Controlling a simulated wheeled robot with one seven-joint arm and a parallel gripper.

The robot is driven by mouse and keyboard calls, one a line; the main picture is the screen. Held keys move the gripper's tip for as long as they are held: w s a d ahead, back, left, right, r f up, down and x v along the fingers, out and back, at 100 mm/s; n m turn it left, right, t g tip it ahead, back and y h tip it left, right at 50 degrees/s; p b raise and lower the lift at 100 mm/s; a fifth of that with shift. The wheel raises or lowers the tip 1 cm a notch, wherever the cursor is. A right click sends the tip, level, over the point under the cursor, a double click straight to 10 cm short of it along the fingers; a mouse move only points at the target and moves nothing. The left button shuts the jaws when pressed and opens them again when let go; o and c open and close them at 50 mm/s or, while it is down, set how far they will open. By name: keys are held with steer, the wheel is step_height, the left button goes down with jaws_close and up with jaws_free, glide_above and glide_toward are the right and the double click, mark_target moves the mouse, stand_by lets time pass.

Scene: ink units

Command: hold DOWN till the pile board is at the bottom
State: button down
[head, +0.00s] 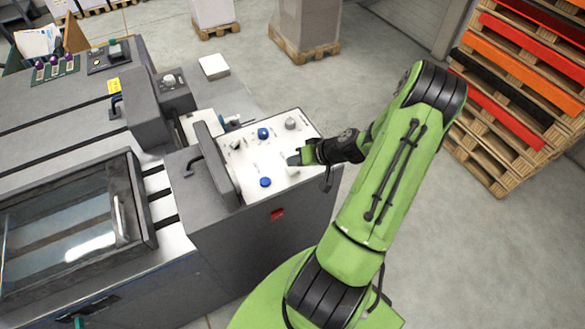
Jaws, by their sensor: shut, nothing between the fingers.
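The white control panel (250,150) lies on top of the grey press unit in the middle of the head view. It bears a blue button (263,133) near its far side, another blue button (265,182) near its front edge, and a grey knob (291,123). Labels are too small to read, so I cannot tell which control is DOWN. My gripper (294,160) is shut and empty, low over the right part of the panel. I cannot tell whether its tips touch a control. I cannot make out the pile board.
A grey upright cover with a handle (215,165) stands along the panel's left side. A red label (277,214) marks the unit's front. Stacked pallets (515,95) stand at the right. Loaded pallets stand behind, with open grey floor (400,100) between.

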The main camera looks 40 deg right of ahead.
mark_target(296, 170)
steer(key=shift+f, duration=0.15)
steer(key=shift+f+b, duration=0.3)
steer(key=shift+b, duration=0.25)
steer(key=shift+f+b, duration=0.45)
steer(key=shift+b, duration=0.05)
stand_by(1.2)
stand_by(0.9)
steer(key=shift+r+p, duration=0.5)
steer(key=shift+r, duration=0.4)
steer(key=shift+r, duration=0.1)
steer(key=shift+r+p, duration=1.65)
steer(key=shift+r, duration=0.85)
steer(key=shift+f, duration=0.1)
